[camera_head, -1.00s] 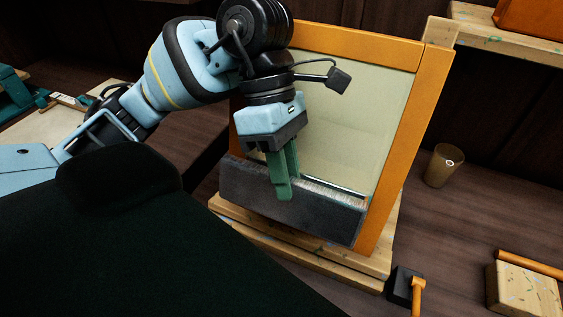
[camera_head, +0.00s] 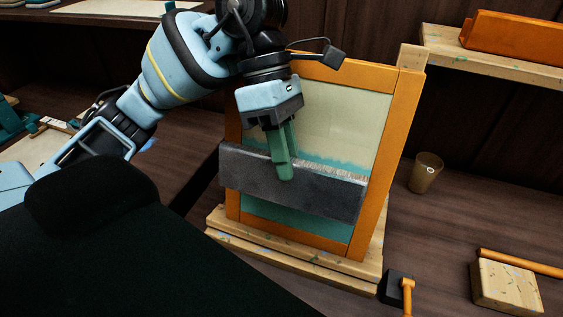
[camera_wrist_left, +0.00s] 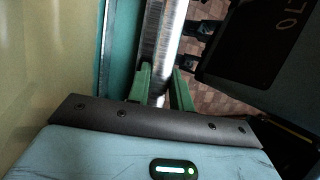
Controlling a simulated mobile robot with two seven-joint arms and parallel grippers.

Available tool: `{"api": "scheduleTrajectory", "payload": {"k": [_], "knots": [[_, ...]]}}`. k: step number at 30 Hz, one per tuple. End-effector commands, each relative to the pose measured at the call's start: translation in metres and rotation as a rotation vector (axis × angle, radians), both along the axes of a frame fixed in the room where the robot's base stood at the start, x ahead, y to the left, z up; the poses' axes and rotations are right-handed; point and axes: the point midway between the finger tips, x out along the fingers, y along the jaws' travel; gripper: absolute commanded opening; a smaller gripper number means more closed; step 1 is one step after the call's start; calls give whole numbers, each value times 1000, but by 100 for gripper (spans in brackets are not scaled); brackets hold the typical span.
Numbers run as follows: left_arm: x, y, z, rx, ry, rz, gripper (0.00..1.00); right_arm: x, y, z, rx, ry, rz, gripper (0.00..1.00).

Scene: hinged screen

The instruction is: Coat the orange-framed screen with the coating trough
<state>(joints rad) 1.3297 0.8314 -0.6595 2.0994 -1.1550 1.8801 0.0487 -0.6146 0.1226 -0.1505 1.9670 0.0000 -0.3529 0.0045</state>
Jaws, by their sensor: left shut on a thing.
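The orange-framed screen (camera_head: 393,130) stands upright, leaning slightly, on a wooden base (camera_head: 290,255). Its mesh (camera_head: 345,115) is pale cream in the upper part. Teal coating (camera_head: 290,220) covers the mesh below the trough and shows in a ragged line just above it. In the left wrist view the fingers (camera_wrist_left: 163,90) grip the trough's metal edge (camera_wrist_left: 160,45). My right gripper is not in view.
A brownish cup (camera_head: 425,173) stands on the table right of the screen. A wooden block (camera_head: 507,287) and an orange-handled tool (camera_head: 407,290) lie at the lower right. A shelf (camera_head: 490,65) with an orange box is behind at right.

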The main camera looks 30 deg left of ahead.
Motion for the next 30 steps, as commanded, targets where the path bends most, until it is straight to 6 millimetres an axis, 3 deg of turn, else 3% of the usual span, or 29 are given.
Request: {"api": "scheduleTrajectory", "payload": {"k": [30], "knots": [[15, 4, 61, 0, -5, 1, 0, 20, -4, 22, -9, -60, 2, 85]]}}
